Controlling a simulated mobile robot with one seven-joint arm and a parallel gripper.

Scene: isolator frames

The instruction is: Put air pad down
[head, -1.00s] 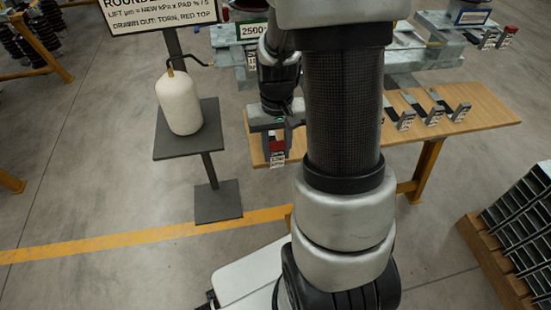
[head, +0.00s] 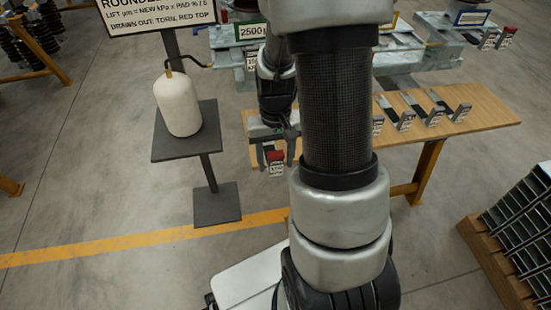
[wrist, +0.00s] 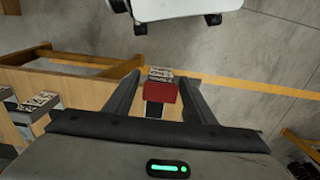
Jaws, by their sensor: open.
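The air pad (head: 276,158) is a small bracket-like piece with a red top and a white lettered label, near the left front of the wooden table (head: 490,118). It also shows in the wrist view (wrist: 161,93). My gripper (head: 277,151) is above it, with a finger on each side. In the wrist view my gripper (wrist: 160,98) is open, with a gap between the pad and each finger. I cannot tell whether the pad's underside touches the table, because the gripper and arm hide part of it.
Several grey labelled pads (head: 430,115) stand in a row on the table, right of my arm. A white bottle (head: 178,104) stands on a grey pedestal at left, below a sign (head: 158,14). A wooden rack (head: 500,270) stands at lower right. Open floor lies in front.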

